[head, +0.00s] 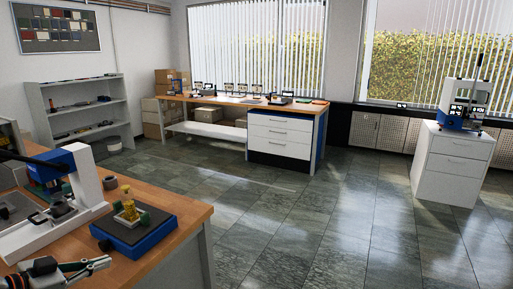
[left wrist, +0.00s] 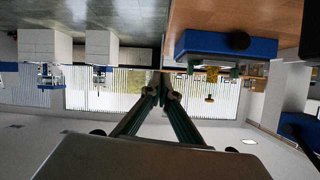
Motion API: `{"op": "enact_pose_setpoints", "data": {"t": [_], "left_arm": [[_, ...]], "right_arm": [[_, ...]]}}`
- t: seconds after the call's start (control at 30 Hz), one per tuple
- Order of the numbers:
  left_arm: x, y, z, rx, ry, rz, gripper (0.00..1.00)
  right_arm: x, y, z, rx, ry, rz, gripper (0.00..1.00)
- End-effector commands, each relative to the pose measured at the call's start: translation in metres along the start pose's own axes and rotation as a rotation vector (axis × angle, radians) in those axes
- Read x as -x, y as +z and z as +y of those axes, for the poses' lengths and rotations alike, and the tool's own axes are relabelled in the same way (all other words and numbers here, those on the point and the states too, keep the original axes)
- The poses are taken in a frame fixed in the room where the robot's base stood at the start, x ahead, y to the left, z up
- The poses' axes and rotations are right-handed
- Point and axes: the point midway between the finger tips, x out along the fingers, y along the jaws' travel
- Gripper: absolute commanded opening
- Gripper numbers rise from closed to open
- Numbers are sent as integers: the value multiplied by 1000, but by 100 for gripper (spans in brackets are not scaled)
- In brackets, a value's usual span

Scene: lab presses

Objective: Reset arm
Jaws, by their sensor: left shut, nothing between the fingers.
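A blue and white press (head: 85,190) stands on the bench beyond the gripper. A blue-based device with a dark top (head: 133,233) sits at the bench's front right, apart from the gripper, and carries a small yellow part (head: 128,205). The blue base also shows in the upside-down left wrist view (left wrist: 225,48). My right gripper is not in view.
A long table (head: 205,101) with white drawers stands under the windows. A white cabinet (head: 450,172) with another press (head: 466,95) is at the right. Grey shelves (head: 42,108) stand at the left wall. The tiled floor (head: 320,215) between them is clear.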

Motion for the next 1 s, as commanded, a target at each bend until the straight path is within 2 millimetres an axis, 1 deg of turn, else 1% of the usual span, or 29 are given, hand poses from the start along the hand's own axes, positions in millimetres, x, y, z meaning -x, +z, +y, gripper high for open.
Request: {"op": "enact_pose_setpoints", "data": {"t": [0.03,0.07,0.1,0.17,0.2,0.3,0.4,0.5,0.67,1.0], "left_arm": [[-3,24,20,-23,8,-40,0],[-5,39,31,-45,9,-70,0],[-6,60,47,-77,10,-113,0],[-7,90,72,-130,5,-181,0],[-7,108,88,-164,-1,-225,0],[-3,144,120,-247,-36,-335,0],[6,167,144,-316,-90,-435,0],[17,178,156,-361,-148,-516,0],[35,184,165,-399,-228,-613,0],[75,181,172,-418,-379,-773,0]], "right_arm": [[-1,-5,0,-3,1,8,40],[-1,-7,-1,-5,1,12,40],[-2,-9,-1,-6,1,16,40],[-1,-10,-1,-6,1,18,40],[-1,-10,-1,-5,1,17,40],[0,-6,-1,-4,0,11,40],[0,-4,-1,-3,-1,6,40],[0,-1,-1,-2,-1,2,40],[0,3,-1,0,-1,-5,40],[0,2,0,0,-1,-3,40]]}}
